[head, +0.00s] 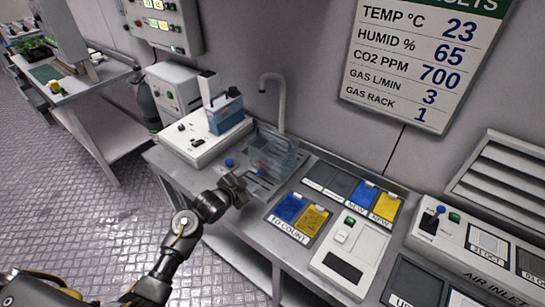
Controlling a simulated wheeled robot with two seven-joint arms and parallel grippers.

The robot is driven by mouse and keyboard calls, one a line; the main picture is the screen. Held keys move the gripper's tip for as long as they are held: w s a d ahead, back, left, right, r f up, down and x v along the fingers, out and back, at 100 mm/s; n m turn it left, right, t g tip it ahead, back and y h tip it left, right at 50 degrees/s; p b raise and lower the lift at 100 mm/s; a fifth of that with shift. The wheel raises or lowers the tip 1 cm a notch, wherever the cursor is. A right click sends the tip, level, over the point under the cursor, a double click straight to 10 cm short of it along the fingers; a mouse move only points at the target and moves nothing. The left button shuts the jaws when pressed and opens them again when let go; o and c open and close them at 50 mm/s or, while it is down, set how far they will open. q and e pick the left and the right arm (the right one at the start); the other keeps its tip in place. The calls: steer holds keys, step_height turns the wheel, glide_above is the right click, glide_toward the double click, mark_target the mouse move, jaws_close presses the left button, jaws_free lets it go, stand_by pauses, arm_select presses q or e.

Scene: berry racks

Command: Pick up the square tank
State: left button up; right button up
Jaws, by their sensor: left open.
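A clear, square-sided tank (283,158) stands in the sink area of the steel counter, below the curved faucet (281,100). Its walls are see-through, so its exact edges are hard to make out. My left gripper (243,184) is open and empty, over the counter's front edge, in front and to the left of the tank and apart from it. My right gripper is not in view.
A white device with a blue box (227,115) on it stands left of the sink. Blue and yellow cards (298,213) lie in a tray right of the gripper, with a white scale-like unit (346,255) beyond. The floor at left is clear.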

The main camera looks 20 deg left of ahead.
mark_target(259, 174)
arm_select(q)
steer(key=x, duration=0.4)
steer(key=shift+w+p, duration=0.25)
steer(key=shift+p, duration=0.15)
jaws_close()
